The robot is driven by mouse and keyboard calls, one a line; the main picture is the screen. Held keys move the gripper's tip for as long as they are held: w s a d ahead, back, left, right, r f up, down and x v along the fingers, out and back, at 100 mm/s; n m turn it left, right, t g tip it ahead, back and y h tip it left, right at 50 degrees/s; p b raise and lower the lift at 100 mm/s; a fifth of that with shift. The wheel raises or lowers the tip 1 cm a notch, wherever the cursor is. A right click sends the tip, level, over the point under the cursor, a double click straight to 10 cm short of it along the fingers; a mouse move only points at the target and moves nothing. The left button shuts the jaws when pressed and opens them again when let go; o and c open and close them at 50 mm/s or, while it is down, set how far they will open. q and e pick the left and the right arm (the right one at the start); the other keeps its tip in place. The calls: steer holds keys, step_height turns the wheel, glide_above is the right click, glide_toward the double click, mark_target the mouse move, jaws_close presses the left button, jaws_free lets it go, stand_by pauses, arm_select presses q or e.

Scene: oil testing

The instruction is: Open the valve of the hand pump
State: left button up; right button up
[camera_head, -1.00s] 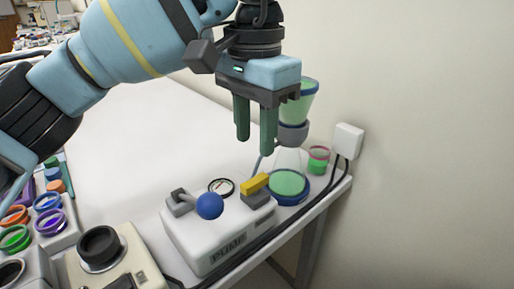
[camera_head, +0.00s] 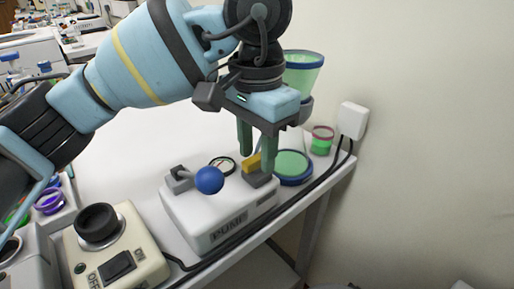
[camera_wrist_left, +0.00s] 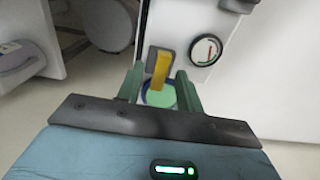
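The hand pump (camera_head: 228,215) is a white box marked PUMP near the table's right edge, with a blue ball handle (camera_head: 209,180) and a round gauge (camera_head: 223,165) on top. Its valve is a yellow lever (camera_head: 252,163) on a dark grey block (camera_head: 258,180). My left gripper (camera_head: 257,160) points down over the valve, open, with one green finger on each side of the lever. In the left wrist view, the lever (camera_wrist_left: 161,66) shows between the spread fingertips; I cannot tell whether either touches it. My right gripper is not in view.
Behind the gripper stand a flask with green contents (camera_head: 293,166) and a green funnel (camera_head: 304,70), partly hidden. A small red-rimmed cup (camera_head: 322,141) and a white wall box (camera_head: 353,119) are beyond. A beige device with a black knob (camera_head: 96,222) stands left of the pump.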

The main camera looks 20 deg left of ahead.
arm_select(q)
steer(key=c, duration=0.7)
jaws_close()
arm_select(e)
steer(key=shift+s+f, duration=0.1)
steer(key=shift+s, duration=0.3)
